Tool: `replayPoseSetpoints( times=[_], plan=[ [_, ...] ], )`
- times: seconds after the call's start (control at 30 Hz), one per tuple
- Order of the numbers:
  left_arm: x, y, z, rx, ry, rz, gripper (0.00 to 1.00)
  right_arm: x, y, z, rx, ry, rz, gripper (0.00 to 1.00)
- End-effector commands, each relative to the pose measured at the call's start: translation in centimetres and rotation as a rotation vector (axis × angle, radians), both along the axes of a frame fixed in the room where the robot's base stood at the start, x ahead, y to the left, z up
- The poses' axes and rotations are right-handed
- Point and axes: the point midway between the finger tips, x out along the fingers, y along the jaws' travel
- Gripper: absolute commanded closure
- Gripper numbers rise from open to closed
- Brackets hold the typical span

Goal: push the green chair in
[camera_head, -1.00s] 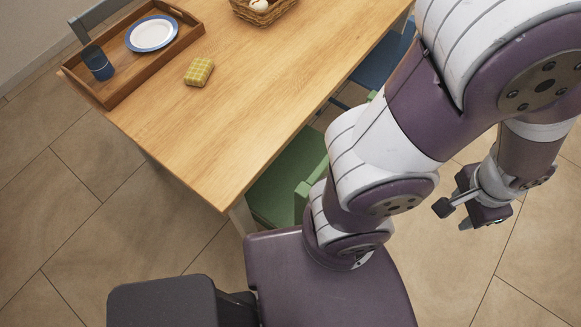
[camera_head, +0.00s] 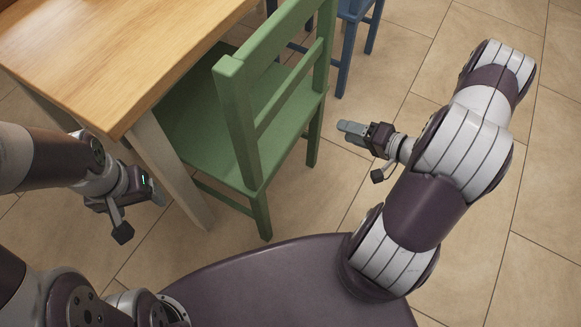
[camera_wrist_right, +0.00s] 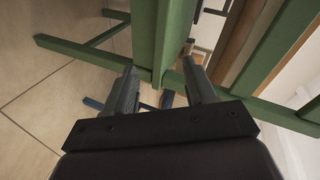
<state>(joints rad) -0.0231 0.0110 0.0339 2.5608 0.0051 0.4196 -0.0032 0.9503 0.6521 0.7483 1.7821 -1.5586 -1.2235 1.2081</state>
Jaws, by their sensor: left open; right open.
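The green chair (camera_head: 240,115) stands at the right side of the wooden table (camera_head: 130,60), its seat partly under the tabletop and its backrest outside the edge. My right gripper (camera_head: 350,132) is to the right of the chair, pointing at it, open and empty. In the right wrist view, green chair bars (camera_wrist_right: 160,45) show beyond and between the open fingers of my right gripper (camera_wrist_right: 163,90); I cannot tell whether they touch. My left gripper (camera_head: 140,205) is at the lower left, by the near table leg, open and apart from the chair.
A blue chair (camera_head: 355,30) stands beyond the green one along the same table side. A pale table leg (camera_head: 170,170) stands close to the green chair's seat. The tiled floor (camera_head: 480,200) on the right is clear apart from my arm.

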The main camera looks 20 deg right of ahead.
Motion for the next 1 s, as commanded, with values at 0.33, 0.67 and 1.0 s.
replayPoseSetpoints(
  times=[0.33,0.67,1.0],
  plan=[
    [0.1,0.0,-7.0,0.0,-0.003,0.0,0.23,-4.6,2.6,-4.9,0.469,-0.071,0.05,0.45],
    [0.1,0.0,-7.1,0.0,-0.002,0.0,0.23,2.6,9.3,-4.3,0.465,-0.069,0.054,0.45],
    [0.1,0.0,-6.8,0.0,-0.002,0.0,0.23,6.6,12.4,-4.6,0.463,-0.071,0.046,0.45]
  ],
)
